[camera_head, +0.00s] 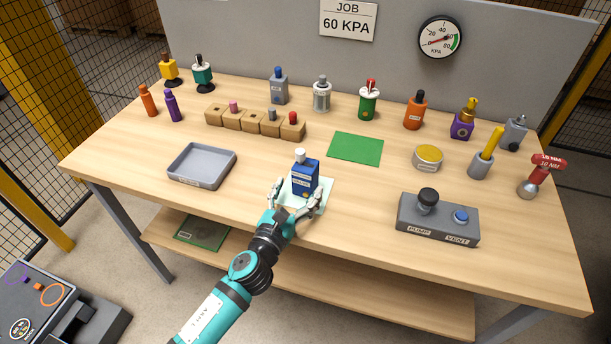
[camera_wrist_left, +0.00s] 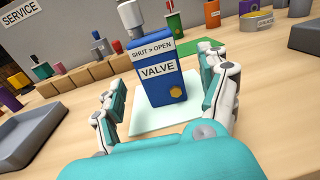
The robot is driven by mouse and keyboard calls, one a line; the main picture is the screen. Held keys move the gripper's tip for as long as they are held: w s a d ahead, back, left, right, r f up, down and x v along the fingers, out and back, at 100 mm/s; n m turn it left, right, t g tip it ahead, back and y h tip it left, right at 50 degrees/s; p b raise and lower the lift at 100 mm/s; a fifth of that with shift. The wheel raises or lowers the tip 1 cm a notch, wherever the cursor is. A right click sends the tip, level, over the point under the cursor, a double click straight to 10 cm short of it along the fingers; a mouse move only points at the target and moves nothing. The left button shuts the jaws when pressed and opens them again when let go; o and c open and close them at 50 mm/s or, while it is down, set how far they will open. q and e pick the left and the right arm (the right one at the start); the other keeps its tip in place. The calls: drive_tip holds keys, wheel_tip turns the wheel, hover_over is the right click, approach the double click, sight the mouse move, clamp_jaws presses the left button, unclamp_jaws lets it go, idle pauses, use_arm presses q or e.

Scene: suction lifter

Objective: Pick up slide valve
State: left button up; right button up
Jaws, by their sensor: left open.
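The slide valve (camera_head: 306,179) is a blue block with a white knob on top, standing upright on a pale mint mat (camera_head: 322,194) near the table's front edge. In the left wrist view the valve (camera_wrist_left: 161,88) shows labels "SHUT > OPEN" and "VALVE" and a small brass hexagon low on its face. My left gripper (camera_head: 299,195) is open, its fingers on either side of the valve's lower front. In the left wrist view my gripper (camera_wrist_left: 160,100) shows gaps between both fingers and the valve. My right gripper is not in view.
A grey tray (camera_head: 202,182) lies to the left and a grey pump and vent box (camera_head: 438,235) to the right. A row of wooden blocks (camera_head: 232,120), a green mat (camera_head: 355,149) and several bottles stand behind. The wood beside the pale mat is clear.

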sight(301, 184)
use_arm(q)
drive_tip(key=shift+f+x, duration=0.2)
drive_tip(key=shift+x, duration=1.15)
drive_tip(key=shift+f+x, duration=0.15)
drive_tip(key=shift+x, duration=1.25)
drive_tip(key=shift+a, duration=0.1)
drive_tip(key=c, duration=1.2)
drive_tip(key=shift+c, duration=0.9)
drive_tip(key=shift+r, duration=0.15)
